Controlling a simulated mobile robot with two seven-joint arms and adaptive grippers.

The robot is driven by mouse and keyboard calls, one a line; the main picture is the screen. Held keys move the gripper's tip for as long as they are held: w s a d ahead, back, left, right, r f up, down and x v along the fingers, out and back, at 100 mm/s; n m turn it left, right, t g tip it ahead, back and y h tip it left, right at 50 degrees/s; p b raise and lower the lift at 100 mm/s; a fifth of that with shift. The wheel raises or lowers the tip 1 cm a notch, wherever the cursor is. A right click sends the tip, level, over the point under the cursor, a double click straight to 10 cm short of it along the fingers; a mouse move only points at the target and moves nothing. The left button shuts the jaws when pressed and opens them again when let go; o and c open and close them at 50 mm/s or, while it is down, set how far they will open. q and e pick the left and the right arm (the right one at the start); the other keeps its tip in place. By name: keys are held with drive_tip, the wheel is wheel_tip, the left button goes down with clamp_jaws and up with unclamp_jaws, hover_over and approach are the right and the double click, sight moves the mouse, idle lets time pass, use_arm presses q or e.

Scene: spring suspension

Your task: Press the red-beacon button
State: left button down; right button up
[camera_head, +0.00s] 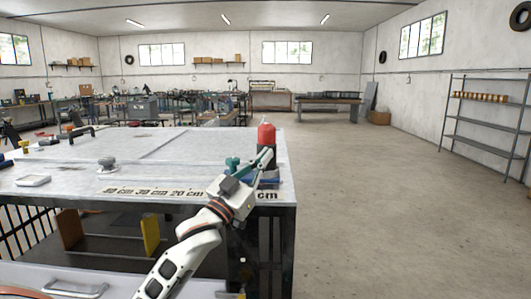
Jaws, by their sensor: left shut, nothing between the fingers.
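The red beacon (266,133) stands upright on a dark base at the right end of the workbench. My left gripper (268,156) is shut and empty. It reaches up from the lower middle of the view, and its tip overlaps the dark part just below the red dome. I cannot tell whether the tip touches it. A blue part (262,182) shows at the foot of the beacon, partly hidden behind my gripper. The button itself is not clearly visible. My right gripper is not in view.
The workbench top (150,175) carries a grey knob (107,164), a white tray (33,180) and a black handle (81,133) on the left. Printed centimetre marks run along its front. Open floor (360,210) lies to the right, with a metal shelf (485,120) by the wall.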

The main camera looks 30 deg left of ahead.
use_arm(q)
drive_tip(key=shift+a+r, duration=0.6)
drive_tip(key=shift+r, duration=0.05)
idle(0.4)
drive_tip(key=shift+d+f+p, duration=0.1)
drive_tip(key=shift+d+p, duration=0.05)
drive_tip(key=shift+p, duration=0.4)
drive_tip(key=shift+s+d+f+p, duration=0.45)
drive_tip(key=shift+d+p, duration=0.1)
drive_tip(key=shift+d, duration=0.1)
drive_tip(key=shift+s+d+p, duration=0.25)
drive_tip(key=shift+s+d, duration=0.3)
drive_tip(key=shift+s, duration=0.3)
drive_tip(key=shift+s+d+p, duration=0.2)
drive_tip(key=shift+s+d, duration=0.3)
drive_tip(key=shift+s, duration=0.3)
drive_tip(key=shift+f, duration=0.1)
